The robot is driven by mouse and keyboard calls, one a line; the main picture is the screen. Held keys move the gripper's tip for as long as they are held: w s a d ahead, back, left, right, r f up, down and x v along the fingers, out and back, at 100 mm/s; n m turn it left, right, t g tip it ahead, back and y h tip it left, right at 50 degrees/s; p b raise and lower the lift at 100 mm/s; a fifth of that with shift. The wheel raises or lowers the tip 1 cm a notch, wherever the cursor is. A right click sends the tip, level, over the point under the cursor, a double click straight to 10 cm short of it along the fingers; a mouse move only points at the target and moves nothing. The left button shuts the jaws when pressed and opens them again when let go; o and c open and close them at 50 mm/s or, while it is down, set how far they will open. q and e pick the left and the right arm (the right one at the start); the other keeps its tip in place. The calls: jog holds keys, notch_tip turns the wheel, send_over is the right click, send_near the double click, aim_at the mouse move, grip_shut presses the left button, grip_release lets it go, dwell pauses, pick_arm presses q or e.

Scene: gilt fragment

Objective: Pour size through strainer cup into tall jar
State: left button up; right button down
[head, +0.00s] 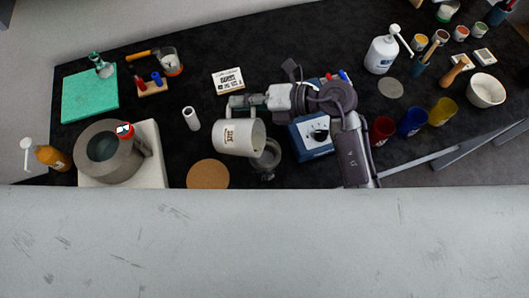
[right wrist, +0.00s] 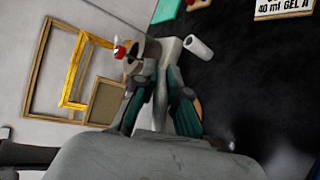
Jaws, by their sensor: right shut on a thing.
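A white jug (head: 238,138) with dark lettering lies tilted in the head view, its mouth towards the right. My right gripper (head: 246,101) is shut on it at its upper side, apparently at the handle. In the right wrist view the fingers (right wrist: 158,98) close around a pale grey part. A grey, see-through round vessel (head: 268,157) stands just right of and below the jug's mouth, partly covered by it. I cannot tell whether it is the strainer cup, the tall jar or both together. Any liquid stream is not visible. My left gripper is not in view.
A blue device with a dial (head: 313,138) stands close right of the vessel. A cork disc (head: 207,175) lies near the front edge. A white cylinder (head: 191,118) and a large grey round pot (head: 108,152) are to the left. Red, blue and yellow cups stand at right.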

jog(key=shift+s+d, duration=0.15)
jog(key=shift+d, duration=0.1)
jog(key=shift+a+b, duration=0.1)
jog(key=shift+b, duration=0.45)
jog(key=r+p, duration=0.1)
jog(key=p, duration=0.4)
jog(key=shift+w+a+r+h+p, duration=0.2)
jog(key=shift+a+r+h+p, duration=0.15)
jog(key=shift+a+r+h, duration=0.05)
jog(key=shift+a+f+h+p, duration=0.15)
jog(key=shift+h+p, duration=0.35)
jog(key=shift+p, duration=0.75)
jog(key=shift+a+f+g+h+p, duration=0.15)
jog(key=shift+f+h, duration=0.15)
jog(key=shift+f, duration=0.2)
jog(key=shift+a+f+g+h+p, duration=0.15)
jog(key=shift+f+h, duration=0.15)
jog(key=shift+f, duration=0.2)
jog(key=shift+w+a+r+g+h, duration=0.1)
jog(key=shift+a+g+h, duration=0.1)
jog(key=shift+h, duration=0.5)
jog(key=shift+w+a+r+g+h, duration=0.1)
jog(key=shift+a+h, duration=0.05)
jog(key=shift+h, duration=0.55)
